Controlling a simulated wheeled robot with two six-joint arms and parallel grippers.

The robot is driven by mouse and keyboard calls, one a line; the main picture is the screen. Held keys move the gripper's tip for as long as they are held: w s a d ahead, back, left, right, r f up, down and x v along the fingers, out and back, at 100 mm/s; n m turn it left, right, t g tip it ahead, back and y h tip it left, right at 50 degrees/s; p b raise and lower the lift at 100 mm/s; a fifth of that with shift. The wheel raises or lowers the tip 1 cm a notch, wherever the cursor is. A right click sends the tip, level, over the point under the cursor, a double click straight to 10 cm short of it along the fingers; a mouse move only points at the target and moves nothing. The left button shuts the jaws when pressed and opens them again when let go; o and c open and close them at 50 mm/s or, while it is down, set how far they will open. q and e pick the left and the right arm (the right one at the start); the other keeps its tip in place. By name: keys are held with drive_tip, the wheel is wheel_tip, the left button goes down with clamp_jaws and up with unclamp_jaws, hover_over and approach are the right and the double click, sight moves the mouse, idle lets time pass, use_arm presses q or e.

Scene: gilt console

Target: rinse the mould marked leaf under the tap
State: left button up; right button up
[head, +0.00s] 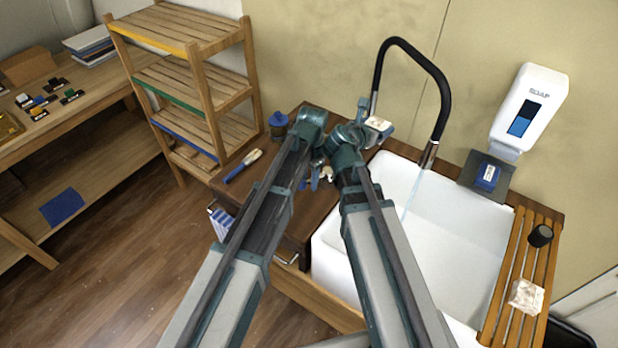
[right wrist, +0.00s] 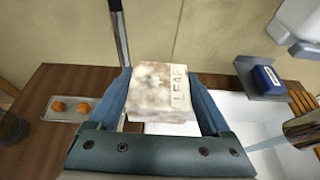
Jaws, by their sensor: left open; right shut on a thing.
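The mould marked LEAF (right wrist: 157,90) is a pale block with brown stains, its lettering facing up in the right wrist view. My right gripper (head: 376,119) is shut on it, with one finger on each side. In the head view the mould (head: 378,123) is above the counter, left of the sink and behind its back left corner. The tap (head: 430,155) has a black arched hose, and a thin stream of water falls from it into the white sink (head: 385,175). The mould is apart from the stream. My left gripper (head: 318,180) is open over the wooden counter, partly hidden by the arms.
Another pale block (head: 526,296) and a dark cup (head: 540,235) sit on the slatted rack (head: 497,315) right of the sink. A tray (right wrist: 52,115) holds orange pieces.

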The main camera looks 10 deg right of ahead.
sight(377, 124)
use_arm(q)
drive_tip(key=shift+r, duration=0.15)
use_arm(e)
drive_tip(key=shift+r, duration=0.15)
use_arm(q)
wheel_tip(377, 124, up, 12)
drive_tip(key=p, duration=1.2)
drive_tip(key=shift+s+d, duration=0.15)
drive_tip(key=shift+s, duration=0.2)
use_arm(e)
wheel_tip(377, 124, up, 12)
use_arm(q)
drive_tip(key=shift+f, duration=0.25)
use_arm(e)
drive_tip(key=shift+f, duration=0.2)
